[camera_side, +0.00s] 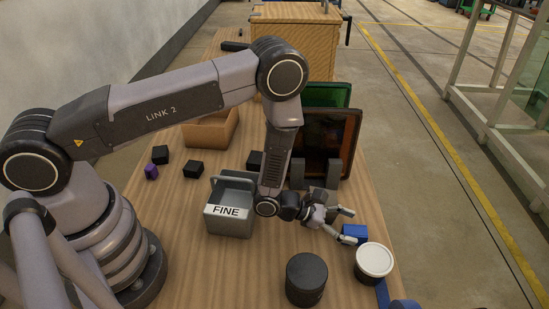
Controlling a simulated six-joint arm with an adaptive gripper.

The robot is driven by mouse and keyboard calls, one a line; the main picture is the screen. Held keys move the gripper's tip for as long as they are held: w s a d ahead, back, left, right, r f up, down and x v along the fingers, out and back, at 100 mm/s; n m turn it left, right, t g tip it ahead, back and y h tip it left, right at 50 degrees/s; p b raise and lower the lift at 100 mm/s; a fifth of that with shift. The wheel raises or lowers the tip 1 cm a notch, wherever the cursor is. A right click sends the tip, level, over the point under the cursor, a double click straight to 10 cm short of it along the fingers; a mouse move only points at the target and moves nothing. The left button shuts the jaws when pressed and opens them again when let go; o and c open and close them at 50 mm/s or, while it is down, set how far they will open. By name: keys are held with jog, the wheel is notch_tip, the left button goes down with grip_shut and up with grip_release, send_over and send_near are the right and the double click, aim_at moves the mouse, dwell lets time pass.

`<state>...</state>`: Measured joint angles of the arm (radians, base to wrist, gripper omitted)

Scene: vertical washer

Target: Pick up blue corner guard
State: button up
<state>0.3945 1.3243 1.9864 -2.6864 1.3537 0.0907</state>
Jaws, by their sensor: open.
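A small blue block-like piece (355,234), which looks like the blue corner guard, lies on the wooden table right of centre. My gripper (342,224) is low over the table with its fingers spread, just left of the blue piece. One fingertip is above and one below its left side. Whether the fingers touch it cannot be told. The gripper is open and holds nothing that I can see.
A white-lidded tub (374,261) stands close below the blue piece, and a black cylinder (306,279) to its left. A grey bin marked FINE (229,222) stands left of my gripper. Framed panels (346,140) stand behind. Black blocks (193,169) lie further left.

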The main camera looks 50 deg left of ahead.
aim_at(352, 230)
jog(key=w+d+f, duration=0.2)
jog(key=shift+d+f, duration=0.25)
jog(key=shift+d, duration=0.1)
jog(key=shift+r, duration=0.1)
jog(key=c, duration=1)
